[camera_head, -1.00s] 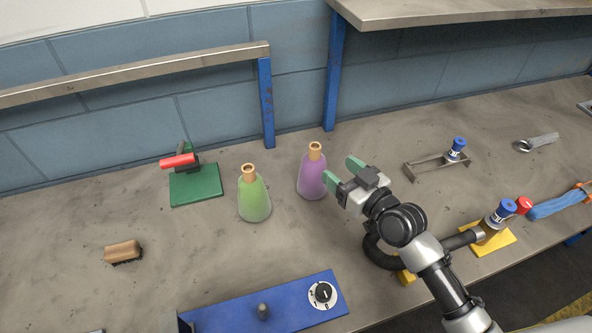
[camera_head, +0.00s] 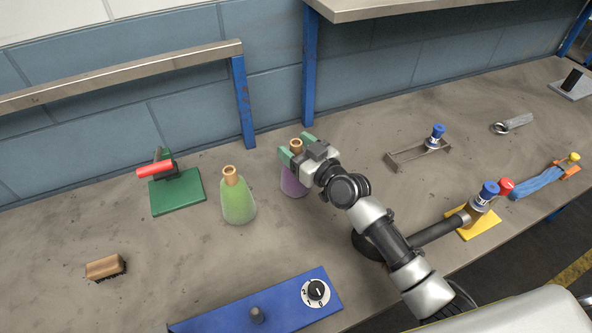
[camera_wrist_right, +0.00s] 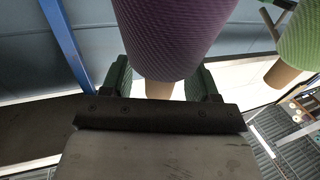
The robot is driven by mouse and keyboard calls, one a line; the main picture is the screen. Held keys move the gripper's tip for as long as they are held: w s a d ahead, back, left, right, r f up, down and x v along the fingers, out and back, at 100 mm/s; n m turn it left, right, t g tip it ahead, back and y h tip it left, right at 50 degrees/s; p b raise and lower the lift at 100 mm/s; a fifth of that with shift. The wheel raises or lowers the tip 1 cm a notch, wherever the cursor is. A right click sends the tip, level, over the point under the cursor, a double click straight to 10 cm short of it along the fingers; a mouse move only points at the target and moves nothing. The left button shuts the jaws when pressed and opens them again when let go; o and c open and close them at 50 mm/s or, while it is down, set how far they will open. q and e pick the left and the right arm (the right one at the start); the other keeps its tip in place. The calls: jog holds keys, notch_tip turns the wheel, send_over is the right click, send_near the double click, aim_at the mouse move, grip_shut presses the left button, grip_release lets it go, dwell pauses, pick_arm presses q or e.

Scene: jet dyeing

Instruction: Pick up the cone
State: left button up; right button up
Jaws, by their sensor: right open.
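A purple yarn cone (camera_head: 294,182) with a tan tip stands upright on the bench, partly hidden behind my right gripper. My right gripper (camera_head: 296,150) is open, with its green fingers on either side of the cone near its top. In the right wrist view the purple cone (camera_wrist_right: 170,35) sits between the two open fingers; I cannot tell whether they touch it. A green yarn cone (camera_head: 237,200) stands to the left, apart from the gripper, and shows at the right edge of the wrist view (camera_wrist_right: 303,38). My left gripper is not in view.
A green stand with a red handle (camera_head: 178,190) and a wooden brush (camera_head: 106,267) are at left. A blue panel with a dial (camera_head: 285,308) lies in front. A metal bracket (camera_head: 408,156) and yellow-based valve (camera_head: 478,228) are at right. A blue post (camera_head: 309,75) rises behind.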

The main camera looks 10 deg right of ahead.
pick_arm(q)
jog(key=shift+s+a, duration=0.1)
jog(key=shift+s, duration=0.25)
pick_arm(e)
jog(key=c, duration=1)
jog(key=shift+r, duration=0.15)
